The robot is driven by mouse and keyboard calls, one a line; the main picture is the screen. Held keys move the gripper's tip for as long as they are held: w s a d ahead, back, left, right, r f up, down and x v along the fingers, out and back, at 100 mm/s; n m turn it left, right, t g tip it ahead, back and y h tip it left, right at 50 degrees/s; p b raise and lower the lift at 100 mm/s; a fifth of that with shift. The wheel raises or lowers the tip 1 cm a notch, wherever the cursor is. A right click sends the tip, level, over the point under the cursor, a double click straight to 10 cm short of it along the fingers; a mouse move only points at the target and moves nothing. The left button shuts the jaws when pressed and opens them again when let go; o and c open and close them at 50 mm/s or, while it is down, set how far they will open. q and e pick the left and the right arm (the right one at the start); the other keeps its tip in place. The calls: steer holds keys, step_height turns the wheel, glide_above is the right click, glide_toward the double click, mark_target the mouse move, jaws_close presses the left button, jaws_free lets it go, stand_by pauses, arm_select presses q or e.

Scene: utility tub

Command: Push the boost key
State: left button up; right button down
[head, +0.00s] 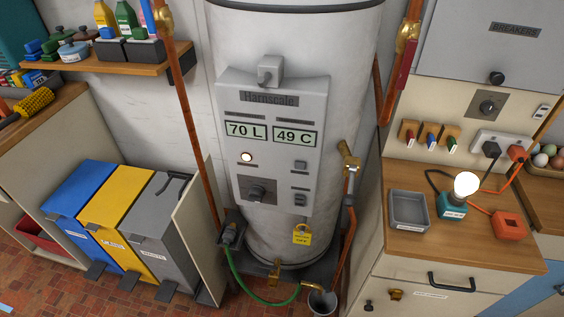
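The boiler's grey control panel (272,145), marked "Harnscale", is on the front of a tall white tank (290,50). Its displays read 70 L (246,130) and 49 C (295,137). A small grey key (301,165) sits below the right display, with more small keys (299,195) lower down. Their lettering is too small to read, so I cannot tell which is the boost key. Neither gripper is in view.
Blue, yellow and grey bins (124,215) stand left of the tank. Copper pipes (185,110) run on both sides. A counter (450,235) at right holds a grey tray (408,210) and a lit bulb (466,184).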

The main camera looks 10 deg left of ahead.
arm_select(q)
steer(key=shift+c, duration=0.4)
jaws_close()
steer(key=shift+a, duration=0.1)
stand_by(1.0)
